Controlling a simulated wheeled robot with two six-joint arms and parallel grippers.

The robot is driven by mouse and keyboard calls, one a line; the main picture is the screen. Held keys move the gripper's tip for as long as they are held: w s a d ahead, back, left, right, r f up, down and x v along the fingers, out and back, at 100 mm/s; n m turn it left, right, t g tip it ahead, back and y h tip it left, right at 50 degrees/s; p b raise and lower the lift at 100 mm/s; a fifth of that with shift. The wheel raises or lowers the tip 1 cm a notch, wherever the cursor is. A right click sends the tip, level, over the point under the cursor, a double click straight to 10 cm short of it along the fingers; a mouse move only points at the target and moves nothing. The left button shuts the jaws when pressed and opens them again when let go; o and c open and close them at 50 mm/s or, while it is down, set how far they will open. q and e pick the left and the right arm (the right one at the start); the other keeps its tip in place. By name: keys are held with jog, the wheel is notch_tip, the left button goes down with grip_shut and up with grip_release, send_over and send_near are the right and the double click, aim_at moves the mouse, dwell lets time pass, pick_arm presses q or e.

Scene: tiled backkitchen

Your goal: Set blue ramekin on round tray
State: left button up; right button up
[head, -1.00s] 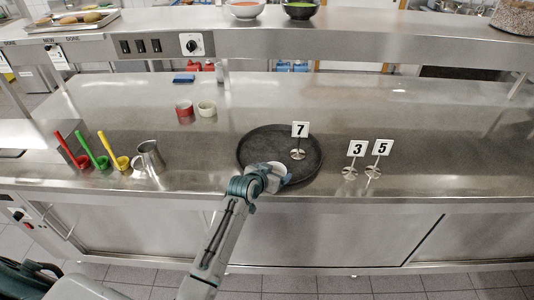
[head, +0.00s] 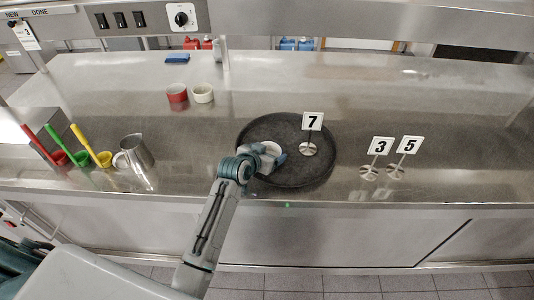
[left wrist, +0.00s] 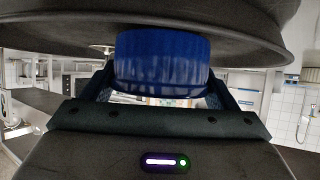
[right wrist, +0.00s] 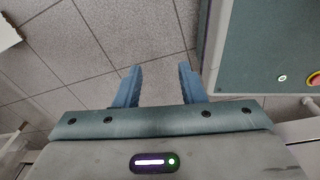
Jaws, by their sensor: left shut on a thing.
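The blue ramekin (left wrist: 162,62) is between the fingers of my left gripper in the left wrist view. In the head view my left gripper (head: 272,158) is over the near left part of the round black tray (head: 305,182), shut on the ramekin. The ramekin's pale inside shows there, its blue side mostly hidden by the gripper. The tray also fills the top of the left wrist view (left wrist: 60,38); I cannot tell whether the ramekin touches it. My right gripper (right wrist: 158,85) is open and empty above the tiled floor in the right wrist view.
A number 7 stand (head: 310,148) is on the tray. Stands 3 (head: 380,147) and 5 (head: 409,145) are right of it. A metal jug (head: 138,157) and coloured ladles (head: 88,143) are at left. Red (head: 177,95) and white (head: 203,93) ramekins stand farther back.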

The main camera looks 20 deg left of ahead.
pick_arm(q)
jog(key=shift+w+f, duration=0.25)
jog(key=shift+f, duration=0.1)
jog(key=o, duration=0.8)
jog(key=shift+w+a+f, duration=0.1)
jog(key=shift+w+a, duration=0.05)
jog(key=shift+o, duration=1.2)
jog(key=shift+s+r, duration=0.2)
jog(key=shift+s, duration=0.2)
jog(key=b+v, duration=0.2)
jog(key=v, duration=0.8)
jog(key=shift+a+r, duration=0.1)
jog(key=shift+r, duration=0.05)
jog(key=shift+s+a+r, duration=0.1)
jog(key=shift+s+r, duration=0.3)
jog(key=shift+s, duration=0.15)
pick_arm(e)
jog(key=shift+w+a+f, duration=0.15)
jog(key=shift+w+f, duration=0.3)
jog(key=shift+f, duration=0.25)
jog(key=shift+w+a+f, duration=0.1)
jog(key=shift+w+f, duration=0.35)
jog(key=shift+f, duration=0.2)
